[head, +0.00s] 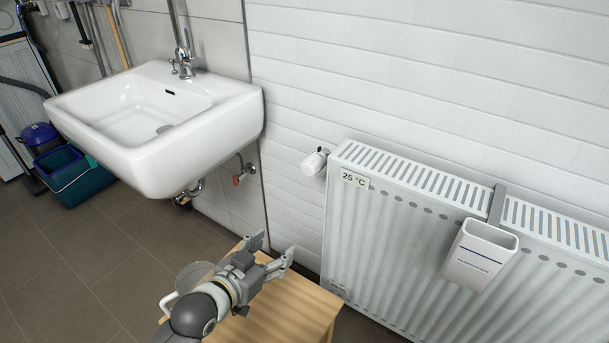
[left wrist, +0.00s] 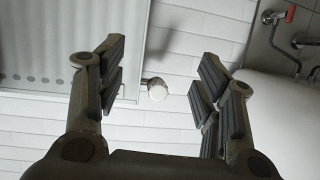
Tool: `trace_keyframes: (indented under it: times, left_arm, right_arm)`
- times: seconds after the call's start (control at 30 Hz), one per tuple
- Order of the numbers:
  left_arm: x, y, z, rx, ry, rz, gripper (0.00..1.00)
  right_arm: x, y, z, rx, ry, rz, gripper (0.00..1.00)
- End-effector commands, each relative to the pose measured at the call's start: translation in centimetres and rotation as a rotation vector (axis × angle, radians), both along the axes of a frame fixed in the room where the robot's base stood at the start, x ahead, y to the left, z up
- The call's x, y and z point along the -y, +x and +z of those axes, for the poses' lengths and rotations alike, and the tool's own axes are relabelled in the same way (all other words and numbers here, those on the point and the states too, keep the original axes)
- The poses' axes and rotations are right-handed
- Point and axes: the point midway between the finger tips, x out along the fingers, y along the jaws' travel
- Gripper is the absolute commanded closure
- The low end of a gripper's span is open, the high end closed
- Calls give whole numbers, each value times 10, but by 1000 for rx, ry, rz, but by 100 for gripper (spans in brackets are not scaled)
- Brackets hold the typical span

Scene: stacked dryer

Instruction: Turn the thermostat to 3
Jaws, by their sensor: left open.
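The thermostat (head: 314,162) is a small white knob at the upper left corner of the white radiator (head: 400,240). Its number marks are too small to read. In the left wrist view the thermostat (left wrist: 157,89) shows between the two open fingers, some distance beyond them. My left gripper (head: 270,252) is open and empty, above a wooden stool, below and left of the thermostat and apart from it. It also shows in the left wrist view (left wrist: 158,80). My right gripper is not in view.
A white sink (head: 160,120) hangs on the wall at the left, with a red-handled valve (head: 240,178) below. The wooden stool (head: 300,305) stands under my left gripper, with a glass jug (head: 190,275) beside the arm. A white humidifier (head: 480,255) hangs on the radiator.

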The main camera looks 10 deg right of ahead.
Motion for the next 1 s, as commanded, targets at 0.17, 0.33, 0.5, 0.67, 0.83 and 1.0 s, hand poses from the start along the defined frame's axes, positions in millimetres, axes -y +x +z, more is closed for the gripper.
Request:
trace_keyframes:
  times: [0.17, 0.33, 0.5, 0.67, 0.83, 1.0]
  left_arm:
    - [25, 50, 43, 202, -62, -92, 39]
    - [28, 75, 68, 311, -101, -128, 39]
    - [30, 85, 76, 346, -114, -136, 39]
    - [45, 97, 77, 348, -117, -137, 39]
    - [68, 119, 76, 348, -116, -137, 39]
    - [88, 138, 76, 348, -114, -137, 39]
  right_arm:
    - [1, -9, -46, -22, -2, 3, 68]
    - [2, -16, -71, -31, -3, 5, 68]
    - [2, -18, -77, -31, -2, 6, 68]
    - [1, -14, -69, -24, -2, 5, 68]
    - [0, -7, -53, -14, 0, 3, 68]
    - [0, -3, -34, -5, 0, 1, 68]
